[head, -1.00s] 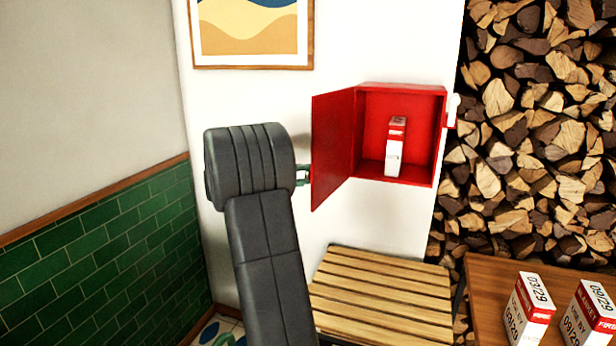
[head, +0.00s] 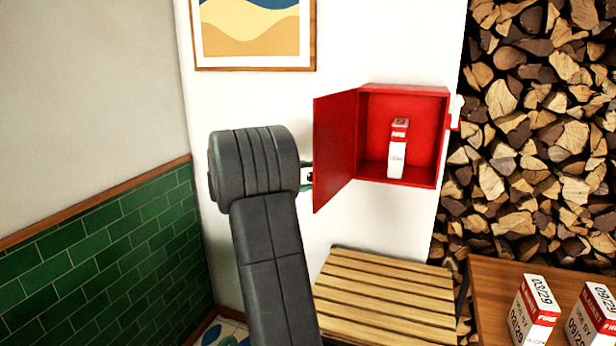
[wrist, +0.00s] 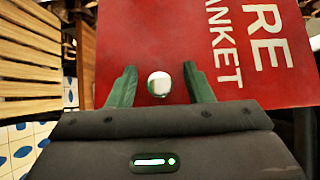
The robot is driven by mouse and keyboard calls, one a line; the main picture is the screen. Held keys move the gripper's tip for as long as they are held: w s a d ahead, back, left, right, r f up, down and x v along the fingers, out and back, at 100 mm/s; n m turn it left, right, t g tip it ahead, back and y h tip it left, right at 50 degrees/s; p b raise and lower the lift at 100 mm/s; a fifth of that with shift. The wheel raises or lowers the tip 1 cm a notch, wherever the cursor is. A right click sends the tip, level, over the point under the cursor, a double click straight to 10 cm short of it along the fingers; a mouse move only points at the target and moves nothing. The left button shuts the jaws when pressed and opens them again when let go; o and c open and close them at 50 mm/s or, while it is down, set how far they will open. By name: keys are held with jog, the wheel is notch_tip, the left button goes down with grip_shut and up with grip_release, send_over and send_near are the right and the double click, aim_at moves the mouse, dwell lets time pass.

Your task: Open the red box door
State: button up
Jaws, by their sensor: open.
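The red box (head: 402,90) is fixed to the white wall, and its door (head: 335,150) stands swung open to the left. Inside it a red and white carton (head: 398,150) stands upright. In the wrist view the door's outer face (wrist: 245,80) carries white lettering, and a round white knob (wrist: 159,84) sits near its edge. My gripper (wrist: 160,85) is open, with its two green fingers on either side of the knob; whether they touch it I cannot tell. In the head view my arm hides most of the gripper.
A slatted wooden bench (head: 385,300) stands below the box. A brown table (head: 485,285) with two cartons (head: 535,315) is at the lower right. Stacked firewood (head: 540,130) fills the right side. A framed picture (head: 255,66) hangs above my arm. Green tiles (head: 110,250) cover the lower left wall.

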jog(key=b+v, duration=0.1)
jog(key=v, duration=1.2)
jog(key=shift+a, duration=0.25)
jog(key=shift+s, duration=0.1)
jog(key=p+x, duration=0.1)
jog(key=x, duration=1.2)
jog(key=shift+d, duration=0.3)
